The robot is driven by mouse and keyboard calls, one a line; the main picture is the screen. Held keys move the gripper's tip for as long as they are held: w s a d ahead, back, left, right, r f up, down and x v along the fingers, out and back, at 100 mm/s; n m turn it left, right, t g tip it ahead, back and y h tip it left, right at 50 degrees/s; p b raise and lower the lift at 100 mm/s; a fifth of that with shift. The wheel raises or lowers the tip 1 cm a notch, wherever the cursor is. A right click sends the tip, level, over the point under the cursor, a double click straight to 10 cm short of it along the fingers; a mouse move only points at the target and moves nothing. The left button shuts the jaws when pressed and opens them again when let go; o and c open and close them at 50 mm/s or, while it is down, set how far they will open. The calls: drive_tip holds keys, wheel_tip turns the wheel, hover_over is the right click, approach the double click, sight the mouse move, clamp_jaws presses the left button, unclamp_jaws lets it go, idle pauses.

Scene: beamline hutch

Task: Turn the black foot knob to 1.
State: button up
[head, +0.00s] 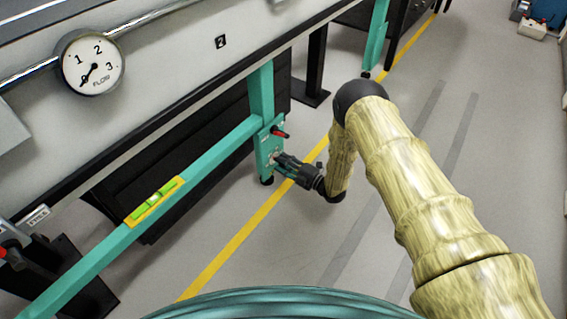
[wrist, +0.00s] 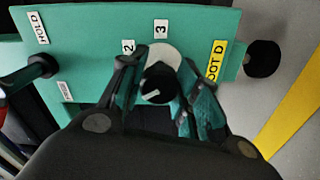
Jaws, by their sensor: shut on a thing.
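The black foot knob (wrist: 158,84) sits on a pale round dial (wrist: 166,54) on a teal plate (wrist: 100,28). A short pale mark shows on the knob's face; I cannot tell which number it points to. Labels 2 (wrist: 128,47) and 3 (wrist: 161,28) show beside the dial; no 1 is visible. A yellow label reading "OOT D" (wrist: 216,60) is to the right. My gripper (wrist: 160,88) is shut on the knob, one finger on each side. In the head view, my gripper (head: 279,163) meets the plate low on the teal leg (head: 262,95); the knob is hidden there.
A lever with a red handle (head: 280,132) stands out just above my gripper; its dark hub is near the HOLD label (wrist: 37,28). A black foot (wrist: 262,58) is under the plate. A spirit level (head: 154,201) lies on the teal rail.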

drive_tip(key=shift+w+d, duration=0.1)
drive_tip(key=shift+d, duration=0.1)
drive_tip(key=o, duration=0.9)
drive_tip(key=shift+c, duration=0.2)
drive_tip(key=shift+o, duration=0.8)
drive_tip(key=shift+a, duration=0.1)
drive_tip(key=v, duration=1.2)
